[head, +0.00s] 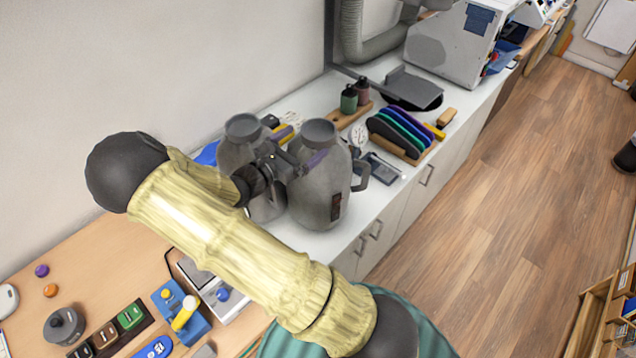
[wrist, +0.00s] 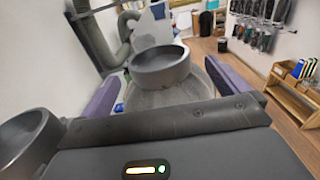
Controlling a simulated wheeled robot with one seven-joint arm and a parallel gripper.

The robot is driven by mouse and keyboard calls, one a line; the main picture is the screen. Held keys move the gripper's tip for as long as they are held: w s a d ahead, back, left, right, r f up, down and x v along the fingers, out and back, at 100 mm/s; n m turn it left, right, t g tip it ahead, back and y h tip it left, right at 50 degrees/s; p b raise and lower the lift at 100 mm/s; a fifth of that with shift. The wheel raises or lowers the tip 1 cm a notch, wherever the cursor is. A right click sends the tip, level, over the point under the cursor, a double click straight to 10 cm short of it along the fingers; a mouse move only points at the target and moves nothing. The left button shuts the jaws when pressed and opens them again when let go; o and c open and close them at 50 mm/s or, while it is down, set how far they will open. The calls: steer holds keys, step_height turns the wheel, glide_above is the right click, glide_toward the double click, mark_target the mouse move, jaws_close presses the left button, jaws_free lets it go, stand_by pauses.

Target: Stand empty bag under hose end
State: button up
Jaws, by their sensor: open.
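My gripper (head: 300,147) is open above the counter, at the tops of two grey jugs. In the wrist view its purple finger pads stand apart, with the round collar of the right jug (wrist: 160,70) seen between them. I cannot tell whether they touch it. The right jug (head: 322,195) has a side handle and a dark panel; the left jug (head: 243,150) is partly hidden by my arm. A grey ribbed hose (head: 375,45) hangs at the back wall and also shows in the wrist view (wrist: 128,40). Its end is not clear. I cannot make out an empty bag.
A rack of coloured insole-like plates (head: 400,135), a gauge, small bottles (head: 349,99) and a dark flat plate (head: 413,88) crowd the counter beyond the jugs. A large grey machine (head: 450,45) stands farther back.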

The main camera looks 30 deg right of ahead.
mark_target(314, 132)
steer(key=shift+w+d+r+p, duration=0.15)
steer(key=shift+d+p, duration=0.2)
steer(key=shift+p, duration=0.15)
steer(key=p+x, duration=0.1)
steer(key=x, duration=0.2)
steer(key=p+x, duration=0.1)
steer(key=shift+w+d+f+p, duration=0.15)
steer(key=shift+f+p, duration=0.1)
steer(key=shift+p, duration=0.1)
steer(key=shift+c, duration=0.2)
steer(key=c, duration=1.7)
steer(key=shift+c, duration=0.2)
steer(key=shift+r, duration=0.1)
